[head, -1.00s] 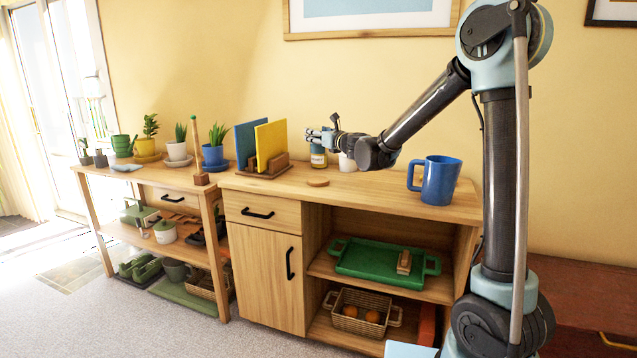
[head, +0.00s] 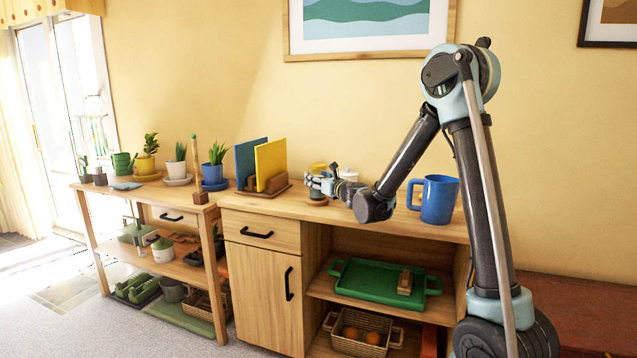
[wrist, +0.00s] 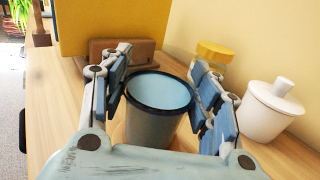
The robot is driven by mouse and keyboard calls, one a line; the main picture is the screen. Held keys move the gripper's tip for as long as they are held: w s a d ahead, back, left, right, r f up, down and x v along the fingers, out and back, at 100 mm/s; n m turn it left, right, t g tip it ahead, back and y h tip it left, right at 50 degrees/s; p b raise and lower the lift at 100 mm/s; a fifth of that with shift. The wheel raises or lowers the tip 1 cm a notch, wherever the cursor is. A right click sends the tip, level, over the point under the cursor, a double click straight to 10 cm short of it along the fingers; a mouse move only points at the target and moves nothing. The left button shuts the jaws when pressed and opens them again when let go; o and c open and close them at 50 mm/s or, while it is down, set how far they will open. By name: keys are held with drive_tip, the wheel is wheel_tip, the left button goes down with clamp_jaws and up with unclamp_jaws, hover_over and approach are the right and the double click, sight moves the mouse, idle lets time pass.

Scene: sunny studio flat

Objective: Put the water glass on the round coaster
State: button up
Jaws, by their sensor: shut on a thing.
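The water glass (wrist: 158,108), a round tumbler with a dark rim and pale blue inside, stands between the two fingers of my gripper (wrist: 160,80) in the wrist view. The finger pads press on its left and right sides, and it looks upright.
A white lidded pot (wrist: 268,108) and a yellow-lidded jar (wrist: 214,58) stand close right of the gripper. A wooden holder (head: 268,189) with blue and yellow boards is to the left. A blue mug (head: 437,200) stands to the right on the cabinet top (head: 380,219).

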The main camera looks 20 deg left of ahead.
drive_tip(key=o, duration=1.4)
drive_tip(key=shift+f, duration=0.1)
drive_tip(key=s+d+r+n+g, duration=0.2)
drive_tip(key=s+d+n, duration=0.7)
drive_tip(key=s+d, duration=0.55)
drive_tip(key=s+d+f+n+g+h, duration=0.2)
drive_tip(key=s+d+f+n+h, duration=0.2)
drive_tip(key=s+d, duration=0.5)
drive_tip(key=s+d+f+n+g+h, duration=0.3)
drive_tip(key=s+d+f+n+h, duration=0.2)
drive_tip(key=d, duration=1.1)
drive_tip(key=s+d+f+n+g+h, duration=0.2)
drive_tip(key=s+d+f+n+h, duration=0.2)
drive_tip(key=s+d+f+n, duration=0.4)
drive_tip(key=shift+s+d+f+n+g, duration=0.15)
drive_tip(key=shift+s+d+n+g, duration=0.1)
drive_tip(key=shift+s+d, duration=1.15)
drive_tip(key=shift+s+d+f+n+g, duration=0.15)
drive_tip(key=shift+s+d+n, duration=0.1)
drive_tip(key=shift+s+d, duration=1.1)
